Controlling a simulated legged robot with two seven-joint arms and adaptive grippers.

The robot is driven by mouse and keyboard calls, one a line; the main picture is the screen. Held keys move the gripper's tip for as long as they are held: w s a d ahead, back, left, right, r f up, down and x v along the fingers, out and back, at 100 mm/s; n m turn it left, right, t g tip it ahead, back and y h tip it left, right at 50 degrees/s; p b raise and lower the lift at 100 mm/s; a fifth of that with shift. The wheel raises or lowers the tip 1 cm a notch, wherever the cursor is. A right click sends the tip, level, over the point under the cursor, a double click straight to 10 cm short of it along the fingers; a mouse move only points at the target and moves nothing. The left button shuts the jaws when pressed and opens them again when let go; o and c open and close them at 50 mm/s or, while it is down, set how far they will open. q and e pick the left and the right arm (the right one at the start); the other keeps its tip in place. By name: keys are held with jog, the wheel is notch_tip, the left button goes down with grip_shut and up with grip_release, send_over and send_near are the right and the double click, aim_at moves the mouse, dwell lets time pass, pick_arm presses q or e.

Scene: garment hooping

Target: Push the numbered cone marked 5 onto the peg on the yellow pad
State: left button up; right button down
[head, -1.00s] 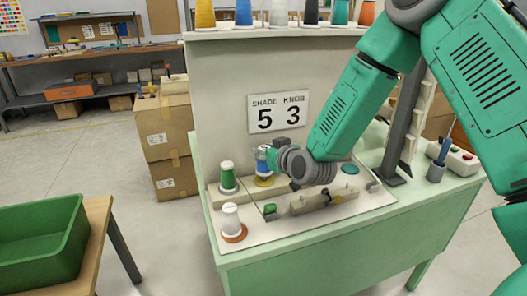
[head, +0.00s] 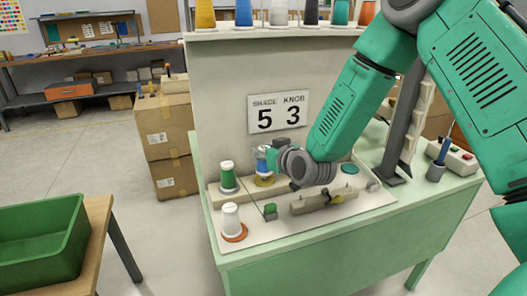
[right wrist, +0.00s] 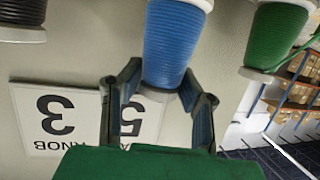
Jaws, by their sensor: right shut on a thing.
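A blue thread cone (head: 262,163) stands over the yellow pad (head: 264,181) at the back of the work board. No number on the cone can be read. My right gripper (head: 268,157) is shut on the cone near its top. In the right wrist view, which is upside down, the blue cone (right wrist: 178,45) sits between the two fingers (right wrist: 160,95). The peg is hidden, and I cannot tell how far down the cone sits. My left gripper is not in view.
A green cone (head: 227,177) and a white cone (head: 231,219) stand at left on the board. A sign (head: 278,112) reads shade 5, knob 3. Several cones line the shelf above. A dark cone (right wrist: 22,15) is near the gripper.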

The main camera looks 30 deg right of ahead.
jog(key=shift+f+b, duration=0.85)
jog(key=shift+f, duration=0.55)
jog(key=c, duration=1.1)
grip_release()
jog(key=shift+s, duration=0.15)
jog(key=v, duration=1.1)
jog(key=shift+s, duration=0.3)
